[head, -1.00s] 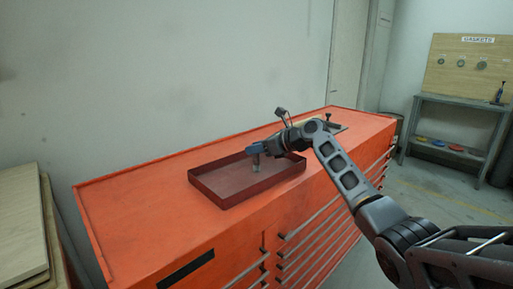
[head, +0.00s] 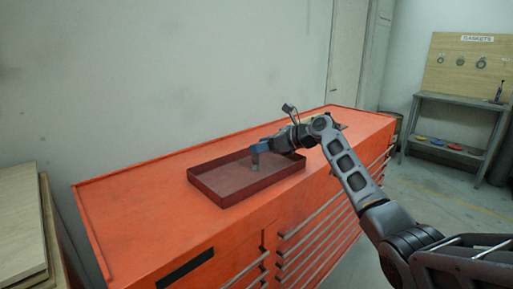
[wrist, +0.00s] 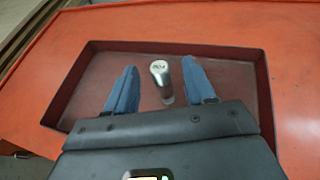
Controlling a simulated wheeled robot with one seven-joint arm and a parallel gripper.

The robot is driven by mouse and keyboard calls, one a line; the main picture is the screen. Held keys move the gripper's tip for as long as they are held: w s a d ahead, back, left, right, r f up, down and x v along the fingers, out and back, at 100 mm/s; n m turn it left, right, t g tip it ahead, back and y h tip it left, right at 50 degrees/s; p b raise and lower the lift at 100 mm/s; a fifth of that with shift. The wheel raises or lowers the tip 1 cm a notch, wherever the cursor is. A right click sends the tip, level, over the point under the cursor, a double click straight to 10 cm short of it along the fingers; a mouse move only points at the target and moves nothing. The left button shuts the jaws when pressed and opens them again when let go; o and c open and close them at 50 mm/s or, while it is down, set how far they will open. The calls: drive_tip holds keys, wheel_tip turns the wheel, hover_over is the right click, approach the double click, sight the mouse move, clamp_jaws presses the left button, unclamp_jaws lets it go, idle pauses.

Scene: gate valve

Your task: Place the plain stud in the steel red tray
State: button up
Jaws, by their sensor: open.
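The steel red tray (head: 222,200) is a dark red, shallow rectangular tray on the orange cabinet; its walls also show in the wrist view (wrist: 264,90). The plain stud (wrist: 161,78) is a short silvery cylinder with a marked round top, inside the tray's outline. In the head view the stud (head: 255,165) looks roughly upright; whether its foot rests on the tray floor is hard to tell. My gripper (wrist: 160,78) is open, its blue fingers on either side of the stud with a visible gap to each. In the head view my gripper (head: 260,148) is over the tray.
The orange drawer cabinet (head: 130,215) has free top surface left of the tray. A grey wall stands close behind it. Wooden boards (head: 22,225) are at the left. A grey workbench (head: 455,108) with a gasket board stands at the far right.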

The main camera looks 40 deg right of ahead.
drive_tip(key=v, duration=0.9)
drive_tip(key=shift+s+b, duration=0.15)
drive_tip(key=shift+b, duration=0.2)
